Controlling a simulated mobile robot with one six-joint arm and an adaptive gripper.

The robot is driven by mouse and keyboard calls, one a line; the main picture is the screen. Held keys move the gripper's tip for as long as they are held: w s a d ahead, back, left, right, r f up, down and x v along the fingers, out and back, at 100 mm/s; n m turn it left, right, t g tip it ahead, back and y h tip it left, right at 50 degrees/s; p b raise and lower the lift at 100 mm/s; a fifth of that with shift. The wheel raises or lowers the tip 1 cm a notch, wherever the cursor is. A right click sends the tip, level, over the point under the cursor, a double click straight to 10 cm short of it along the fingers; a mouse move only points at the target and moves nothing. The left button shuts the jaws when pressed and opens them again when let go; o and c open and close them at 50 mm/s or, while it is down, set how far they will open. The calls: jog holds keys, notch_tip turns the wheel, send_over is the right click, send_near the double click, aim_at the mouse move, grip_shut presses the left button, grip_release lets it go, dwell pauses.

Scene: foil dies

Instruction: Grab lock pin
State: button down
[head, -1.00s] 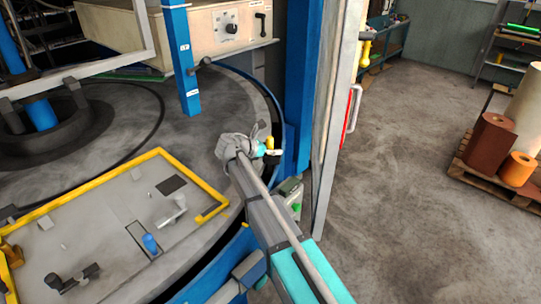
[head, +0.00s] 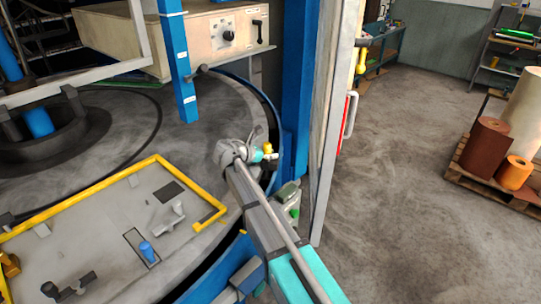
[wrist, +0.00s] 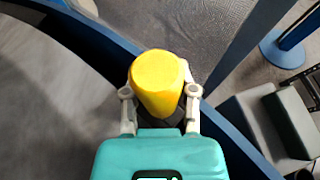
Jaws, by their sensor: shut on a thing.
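The lock pin, seen in the wrist view as a yellow cylinder (wrist: 158,80) with a rounded top, stands between the two pale fingers of my gripper (wrist: 159,100). The fingers are shut on it, one on each side. Its lower end is hidden by my gripper and the fingers. In the head view, the yellow pin (head: 267,148) shows small at the tip of my arm, beside the teal part of my gripper (head: 258,155). It is close to the blue rim of the round table. I cannot tell whether it is still seated in something.
A blue curved rim (wrist: 88,38) runs beside the pin. A blue post (head: 300,90) and a grey door edge stand just right of my gripper. A yellow-edged plate (head: 95,235) lies on the round table at left. A pallet with rolls (head: 487,150) stands far right.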

notch_tip(320, 180, up, 18)
jog(key=p, duration=1.7)
jog(key=shift+f, duration=0.15)
